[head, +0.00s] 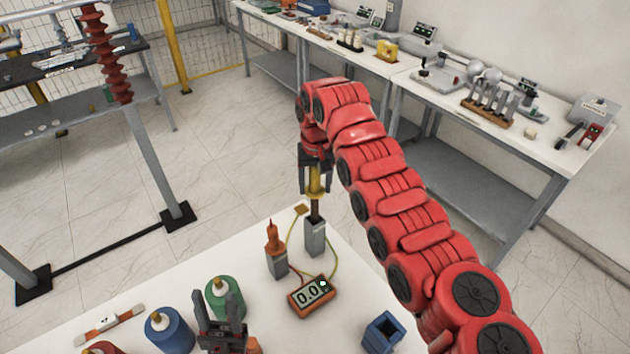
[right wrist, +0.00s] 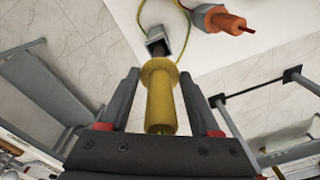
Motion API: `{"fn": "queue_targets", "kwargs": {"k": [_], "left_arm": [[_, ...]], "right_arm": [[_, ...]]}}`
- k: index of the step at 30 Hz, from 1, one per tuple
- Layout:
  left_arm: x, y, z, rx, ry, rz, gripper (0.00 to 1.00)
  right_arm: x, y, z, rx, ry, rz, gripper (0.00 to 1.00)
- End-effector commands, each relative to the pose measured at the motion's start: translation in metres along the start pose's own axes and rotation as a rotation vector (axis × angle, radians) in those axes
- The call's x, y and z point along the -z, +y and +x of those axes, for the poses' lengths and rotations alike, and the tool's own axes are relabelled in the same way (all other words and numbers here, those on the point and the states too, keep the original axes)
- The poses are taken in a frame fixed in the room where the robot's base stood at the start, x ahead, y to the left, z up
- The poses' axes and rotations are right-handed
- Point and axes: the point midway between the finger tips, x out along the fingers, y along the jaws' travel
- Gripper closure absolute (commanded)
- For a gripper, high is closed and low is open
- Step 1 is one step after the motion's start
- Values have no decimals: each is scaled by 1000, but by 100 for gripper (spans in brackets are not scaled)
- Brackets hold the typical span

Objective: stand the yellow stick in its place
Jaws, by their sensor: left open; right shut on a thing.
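The yellow stick (head: 315,183) is upright in my right gripper (head: 315,178), which is shut on its yellow handle. It also shows in the right wrist view (right wrist: 161,100), with a round flange and a dark lower rod. The rod reaches down to the mouth of a grey square holder (head: 315,240) on the white table; the holder also shows in the right wrist view (right wrist: 178,30). The rod's tip is at or inside the mouth; how deep I cannot tell.
An orange probe (head: 273,240) stands in a neighbouring grey holder, wired to a meter (head: 308,296). A blue square holder (head: 383,333) stands at front right. A side bench (head: 450,110) carries equipment.

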Motion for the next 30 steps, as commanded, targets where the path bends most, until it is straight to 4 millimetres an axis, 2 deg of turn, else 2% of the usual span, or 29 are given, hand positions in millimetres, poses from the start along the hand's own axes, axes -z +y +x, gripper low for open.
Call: {"fn": "queue_targets", "kwargs": {"k": [30], "left_arm": [[0,0,0,0,0,0,50]], "right_arm": [[-2,0,39,1,1,0,100]]}}
